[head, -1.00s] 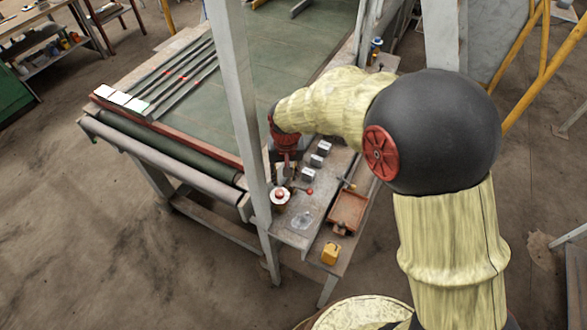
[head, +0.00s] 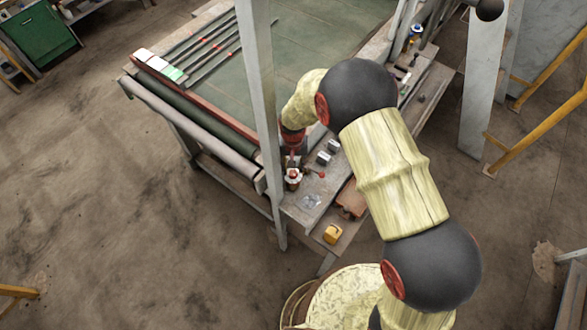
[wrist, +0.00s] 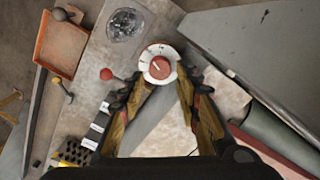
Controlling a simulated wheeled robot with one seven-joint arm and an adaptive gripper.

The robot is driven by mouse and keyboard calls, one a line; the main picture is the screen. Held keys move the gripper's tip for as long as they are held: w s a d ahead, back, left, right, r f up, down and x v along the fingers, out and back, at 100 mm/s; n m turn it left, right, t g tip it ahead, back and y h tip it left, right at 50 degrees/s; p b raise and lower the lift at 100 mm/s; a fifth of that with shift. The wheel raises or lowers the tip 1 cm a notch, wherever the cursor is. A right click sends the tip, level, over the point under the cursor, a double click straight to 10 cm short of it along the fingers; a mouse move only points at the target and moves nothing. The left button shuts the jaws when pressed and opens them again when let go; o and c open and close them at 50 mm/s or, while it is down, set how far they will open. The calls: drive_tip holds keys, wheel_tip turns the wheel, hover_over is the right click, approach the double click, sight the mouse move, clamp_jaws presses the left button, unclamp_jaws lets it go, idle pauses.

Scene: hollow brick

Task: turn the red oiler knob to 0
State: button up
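The red oiler knob (head: 293,174) sits on a round white dial at the near end of the machine's metal ledge. In the wrist view the knob (wrist: 161,66) is centred near the top, with the pale dial (wrist: 149,52) around it. A mark shows on the knob, but the dial's figures are too small to read. My gripper (wrist: 160,77) is open, its two fingers spread to the left and right with the tips close to the dial's lower edge. In the head view my gripper (head: 291,156) is close to the knob and partly hidden.
A red ball-ended lever (wrist: 106,74) stands just left of the knob. A grey upright post (head: 262,110) rises close beside my gripper.

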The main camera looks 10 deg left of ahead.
sight(293, 172)
drive_tip(key=shift+f+p, duration=0.3)
drive_tip(key=shift+f, duration=1.45)
drive_tip(key=shift+c, duration=0.4)
drive_tip(key=c, duration=0.7)
clamp_jaws()
